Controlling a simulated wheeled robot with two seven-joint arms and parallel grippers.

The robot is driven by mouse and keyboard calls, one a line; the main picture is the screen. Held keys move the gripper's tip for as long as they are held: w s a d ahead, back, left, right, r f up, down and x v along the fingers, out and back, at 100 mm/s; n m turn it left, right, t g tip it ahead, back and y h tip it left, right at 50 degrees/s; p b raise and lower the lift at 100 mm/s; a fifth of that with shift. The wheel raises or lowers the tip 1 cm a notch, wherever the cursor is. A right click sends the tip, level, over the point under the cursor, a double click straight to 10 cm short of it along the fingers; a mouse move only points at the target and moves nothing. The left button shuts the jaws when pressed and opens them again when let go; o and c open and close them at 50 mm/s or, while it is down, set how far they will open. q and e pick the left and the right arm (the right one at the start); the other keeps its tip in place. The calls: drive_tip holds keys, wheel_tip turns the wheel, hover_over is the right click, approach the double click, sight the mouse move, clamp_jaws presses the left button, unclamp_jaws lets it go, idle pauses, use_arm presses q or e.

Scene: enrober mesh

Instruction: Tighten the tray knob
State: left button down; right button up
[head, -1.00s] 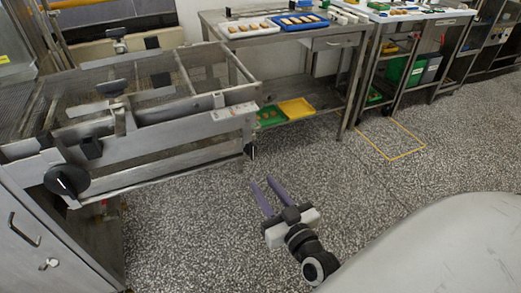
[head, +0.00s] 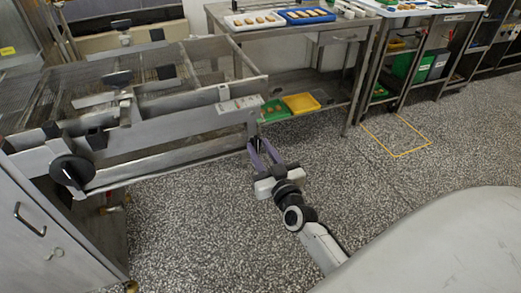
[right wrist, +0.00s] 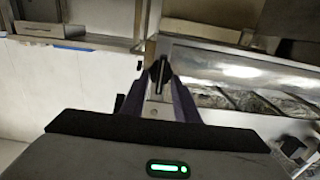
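A small black knob sits low on the right front corner of the steel mesh frame (head: 190,123); in the head view my right gripper hides most of it. In the right wrist view the dark knob (right wrist: 157,72) shows edge-on between the fingertips. My right gripper (head: 259,146) has its purple fingers apart, one on each side of the knob; I cannot tell whether they touch it. A larger black round knob (head: 72,171) is on the left front of the frame. My left gripper is not in view.
A steel table (head: 335,30) behind holds a white tray (head: 232,27) and a blue tray (head: 290,21) of pieces. Its lower shelf has green (head: 275,109) and yellow (head: 301,104) trays. The speckled floor (head: 330,180) is clear to the right.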

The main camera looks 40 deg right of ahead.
drive_tip(key=shift+c, duration=0.3)
clamp_jaws()
